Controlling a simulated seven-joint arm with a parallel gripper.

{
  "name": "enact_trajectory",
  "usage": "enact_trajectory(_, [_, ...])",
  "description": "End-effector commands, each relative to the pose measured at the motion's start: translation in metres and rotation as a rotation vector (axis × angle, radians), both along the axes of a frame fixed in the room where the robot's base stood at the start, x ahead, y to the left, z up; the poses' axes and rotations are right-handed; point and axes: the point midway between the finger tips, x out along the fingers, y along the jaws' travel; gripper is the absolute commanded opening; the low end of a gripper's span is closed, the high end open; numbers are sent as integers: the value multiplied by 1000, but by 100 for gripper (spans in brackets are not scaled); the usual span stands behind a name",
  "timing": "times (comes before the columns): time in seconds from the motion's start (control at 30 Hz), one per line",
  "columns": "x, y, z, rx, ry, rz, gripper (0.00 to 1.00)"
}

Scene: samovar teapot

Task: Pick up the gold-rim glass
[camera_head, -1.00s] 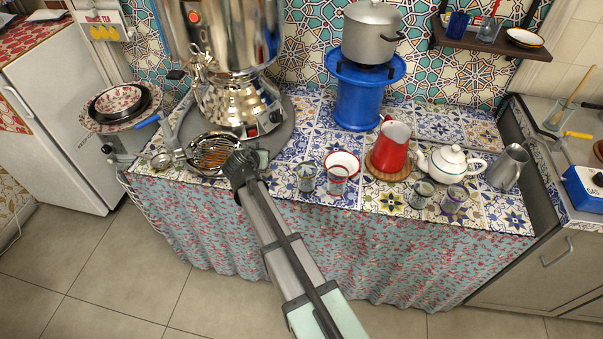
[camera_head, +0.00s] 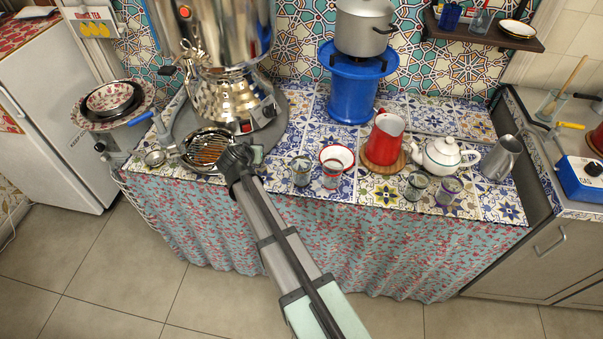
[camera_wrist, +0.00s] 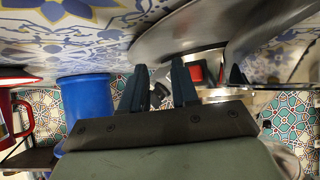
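Several small clear glasses stand on the patterned tile counter: a left pair, a glass (camera_head: 301,171) and a glass (camera_head: 332,173), and a right pair, a glass (camera_head: 416,186) and a purple-tinted glass (camera_head: 447,191). They are too small for me to tell which has the gold rim. My gripper (camera_head: 238,158) is over the counter's front edge, left of all the glasses and beside the round grill. In the wrist view my gripper (camera_wrist: 162,88) has its two dark fingers apart with nothing between them. No glass shows clearly in that view.
A large samovar (camera_head: 228,95) stands behind my gripper. A white bowl with a red rim (camera_head: 337,157) sits behind the left pair. A red jug (camera_head: 384,140), a white teapot (camera_head: 443,157) and a metal pitcher (camera_head: 501,158) stand to the right. A blue stand (camera_head: 352,95) is behind.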

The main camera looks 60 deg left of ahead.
Motion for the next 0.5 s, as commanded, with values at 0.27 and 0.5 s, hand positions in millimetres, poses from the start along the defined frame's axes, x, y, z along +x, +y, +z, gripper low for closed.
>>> enact_trajectory(0.27, [0, 0, 0, 0, 0, 0, 56])
enact_trajectory(0.5, [0, 0, 0, 0, 0, 0, 79])
